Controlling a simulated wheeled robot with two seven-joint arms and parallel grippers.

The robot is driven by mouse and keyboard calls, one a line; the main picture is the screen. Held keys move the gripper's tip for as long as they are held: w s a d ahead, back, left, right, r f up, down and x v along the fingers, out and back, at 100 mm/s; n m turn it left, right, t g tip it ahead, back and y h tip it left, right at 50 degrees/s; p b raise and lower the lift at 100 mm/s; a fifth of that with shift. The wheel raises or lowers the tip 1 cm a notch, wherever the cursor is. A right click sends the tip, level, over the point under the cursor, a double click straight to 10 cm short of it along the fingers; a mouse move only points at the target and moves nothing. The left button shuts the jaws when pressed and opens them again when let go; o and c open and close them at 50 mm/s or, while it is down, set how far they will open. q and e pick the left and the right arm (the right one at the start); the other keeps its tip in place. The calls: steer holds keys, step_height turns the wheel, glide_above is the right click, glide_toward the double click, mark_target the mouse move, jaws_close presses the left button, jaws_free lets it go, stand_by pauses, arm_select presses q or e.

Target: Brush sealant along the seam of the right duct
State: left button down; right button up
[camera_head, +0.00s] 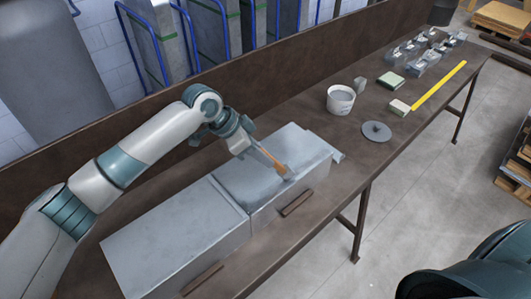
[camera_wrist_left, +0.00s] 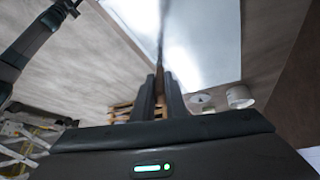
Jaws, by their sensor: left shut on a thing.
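The right duct (camera_head: 290,145) is a grey sheet-metal box on the bench, its top streaked darker near the joint with the left duct (camera_head: 175,240). My left gripper (camera_head: 243,142) is over the right duct, shut on the wooden handle of a brush (camera_head: 272,159). The brush slants down to the right, its bristles at or just above the top near the front edge; contact is unclear. In the left wrist view the fingers (camera_wrist_left: 160,97) enclose the handle. Part of my right arm (camera_wrist_left: 30,45) shows there, its gripper too small to read.
A white bucket (camera_head: 341,101) and a grey round lid (camera_head: 376,131) stand beyond the ducts. A green-topped block (camera_head: 390,80), a pale block (camera_head: 399,108), a yellow strip (camera_head: 438,86) and several metal parts lie farther along. A raised back panel (camera_head: 300,62) borders the bench.

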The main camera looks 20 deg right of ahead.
arm_select(q)
steer(key=shift+a, duration=0.1)
steer(key=shift+s+a+r+p, duration=0.1)
steer(key=shift+s+a+p, duration=0.05)
steer(key=shift+a+p, duration=0.3)
steer(key=shift+s+a+p, duration=0.25)
steer(key=shift+a+p, duration=0.1)
steer(key=shift+a, duration=0.2)
steer(key=shift+s+a+p, duration=0.2)
steer(key=shift+a+p, duration=0.1)
steer(key=shift+a, duration=0.25)
steer(key=shift+a, duration=0.1)
steer(key=shift+s+a+p, duration=0.3)
steer(key=shift+a+p, duration=0.25)
steer(key=shift+a, duration=0.25)
steer(key=shift+s+a+p, duration=0.3)
steer(key=shift+a+p, duration=0.2)
steer(key=shift+a, duration=0.35)
